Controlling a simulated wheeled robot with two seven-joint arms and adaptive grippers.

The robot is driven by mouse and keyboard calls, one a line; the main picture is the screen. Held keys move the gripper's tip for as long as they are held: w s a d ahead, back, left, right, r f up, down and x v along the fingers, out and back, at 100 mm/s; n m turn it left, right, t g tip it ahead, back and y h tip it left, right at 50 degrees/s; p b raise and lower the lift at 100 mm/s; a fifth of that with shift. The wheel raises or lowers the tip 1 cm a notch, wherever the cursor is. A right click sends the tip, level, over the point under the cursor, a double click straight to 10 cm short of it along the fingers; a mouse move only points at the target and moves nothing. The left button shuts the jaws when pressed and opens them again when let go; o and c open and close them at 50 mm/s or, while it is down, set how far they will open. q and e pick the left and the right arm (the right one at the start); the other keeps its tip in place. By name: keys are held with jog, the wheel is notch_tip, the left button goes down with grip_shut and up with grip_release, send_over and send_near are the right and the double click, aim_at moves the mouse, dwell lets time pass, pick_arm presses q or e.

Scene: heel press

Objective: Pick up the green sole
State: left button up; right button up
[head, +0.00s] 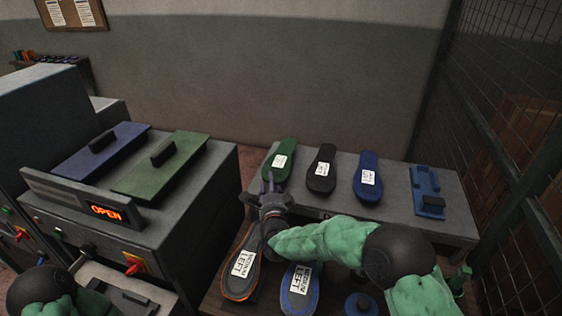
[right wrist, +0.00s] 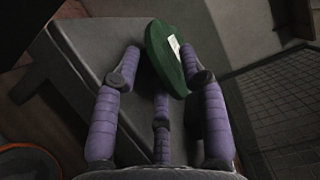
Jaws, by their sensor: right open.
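The green sole (head: 281,160) lies at the left end of the grey bench, with a white label on it. In the right wrist view the green sole (right wrist: 166,58) lies tilted just beyond the fingers. My right gripper (head: 268,188) is at the near end of the sole. It also shows in the right wrist view (right wrist: 160,68), with its purple fingers spread open and nothing held. One fingertip overlaps the sole's edge in that view; I cannot tell if it touches. My left gripper is not in view.
A black sole (head: 322,168), a blue sole (head: 367,176) and a blue block-like part (head: 427,192) lie to the right on the bench (head: 395,212). A press with an OPEN display (head: 106,212) is at left; a mesh fence (head: 510,110) is at right.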

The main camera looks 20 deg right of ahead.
jog(key=shift+b+x, duration=0.5)
jog(key=shift+x, duration=1.9)
grip_shut()
